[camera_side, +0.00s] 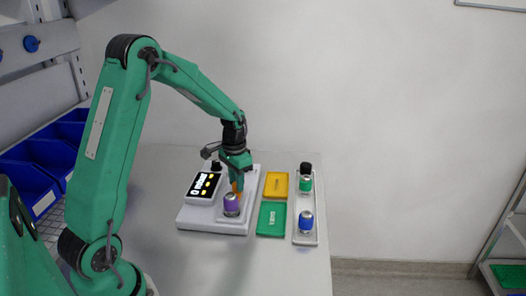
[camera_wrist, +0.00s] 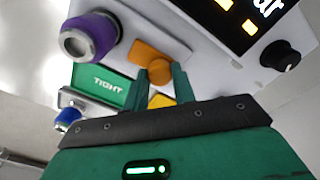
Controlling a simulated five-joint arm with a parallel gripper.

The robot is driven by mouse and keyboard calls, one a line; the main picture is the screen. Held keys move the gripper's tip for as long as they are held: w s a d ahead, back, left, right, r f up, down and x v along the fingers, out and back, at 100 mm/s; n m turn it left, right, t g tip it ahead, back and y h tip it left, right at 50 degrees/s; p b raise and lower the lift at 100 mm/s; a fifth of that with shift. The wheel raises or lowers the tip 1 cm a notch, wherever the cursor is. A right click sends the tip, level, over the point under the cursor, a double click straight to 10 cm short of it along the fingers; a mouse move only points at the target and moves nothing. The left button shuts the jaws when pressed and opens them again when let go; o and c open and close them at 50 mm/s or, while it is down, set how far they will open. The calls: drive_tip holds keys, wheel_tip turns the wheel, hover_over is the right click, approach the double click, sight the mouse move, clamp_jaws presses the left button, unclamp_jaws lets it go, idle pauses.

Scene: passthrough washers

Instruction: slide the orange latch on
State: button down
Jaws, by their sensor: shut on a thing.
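The orange latch (camera_wrist: 152,52) sits on the light grey fixture (camera_side: 190,224). In the wrist view my gripper (camera_wrist: 160,78) has its two green fingers on either side of the latch's orange grip, shut on it. In the side view my gripper (camera_side: 236,183) points down at the fixture, and only a little orange shows at its tips. A purple part (camera_wrist: 88,38) with a silver end stands on the fixture beside the latch; it also shows in the side view (camera_side: 232,204), in front of the gripper. The fingers partly hide the latch.
The fixture carries a display box (camera_side: 203,187) and a black knob (camera_wrist: 280,55). To its right lie a yellow tray (camera_side: 276,184), a green tray (camera_side: 271,218) and a pale rack (camera_side: 305,239) with blue, green and black parts. Blue bins (camera_side: 35,190) stand at left.

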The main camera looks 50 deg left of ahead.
drive_tip(key=shift+s+d, duration=1)
drive_tip(key=shift+d, duration=0.05)
drive_tip(key=c, duration=1.1)
unclamp_jaws()
drive_tip(key=shift+c, duration=0.2)
wheel_tip(320, 180, up, 8)
